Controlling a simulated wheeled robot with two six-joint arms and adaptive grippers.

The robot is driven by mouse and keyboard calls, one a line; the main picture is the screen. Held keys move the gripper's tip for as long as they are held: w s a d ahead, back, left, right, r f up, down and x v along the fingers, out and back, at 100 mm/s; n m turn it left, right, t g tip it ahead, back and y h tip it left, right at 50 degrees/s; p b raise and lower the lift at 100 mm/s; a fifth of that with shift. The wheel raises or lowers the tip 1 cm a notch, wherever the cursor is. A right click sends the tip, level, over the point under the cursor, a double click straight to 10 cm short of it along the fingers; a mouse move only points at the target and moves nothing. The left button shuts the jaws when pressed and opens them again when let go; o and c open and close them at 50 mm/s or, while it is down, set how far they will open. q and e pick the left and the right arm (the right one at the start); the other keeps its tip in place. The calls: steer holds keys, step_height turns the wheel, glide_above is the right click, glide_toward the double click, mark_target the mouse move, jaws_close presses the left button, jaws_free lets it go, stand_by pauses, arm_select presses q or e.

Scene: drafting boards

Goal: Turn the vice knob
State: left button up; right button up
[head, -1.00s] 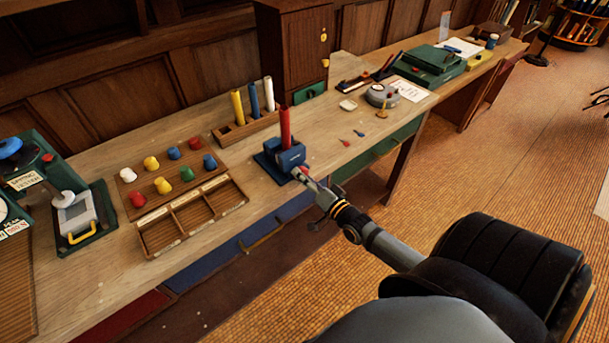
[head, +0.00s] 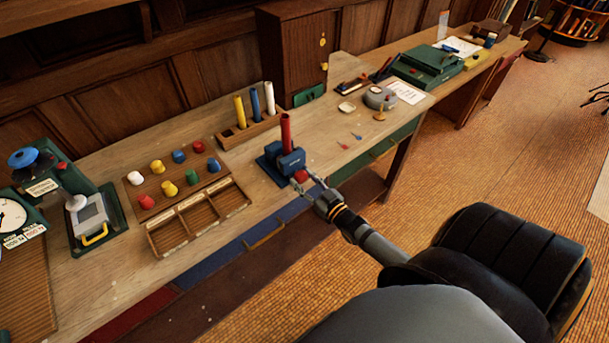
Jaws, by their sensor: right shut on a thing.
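A blue vice (head: 290,161) stands near the front edge of the workbench. It holds an upright red rod (head: 286,133). Its red knob (head: 301,176) faces the front of the bench. My right gripper (head: 306,178) reaches in from the lower right, with its fingers at the knob, and is shut on it. The fingertips partly hide the knob and its turn angle cannot be read. My left gripper is not in view.
Left of the vice are a compartment tray (head: 222,209) and a board of coloured pegs (head: 149,190). Behind it is a rack (head: 238,133) with yellow, blue and white rods. Small darts (head: 356,136) lie to its right.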

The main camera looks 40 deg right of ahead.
steer(key=n+p, duration=0.2)
steer(key=n, duration=0.3)
steer(key=shift+n+p, duration=0.3)
steer(key=n+p, duration=0.1)
steer(key=n, duration=0.3)
steer(key=shift+n, duration=0.3)
steer(key=shift+d+f, duration=0.1)
steer(key=o, duration=1.1)
steer(key=shift+o, duration=0.2)
steer(key=s, duration=0.8)
steer(key=shift+d, duration=0.3)
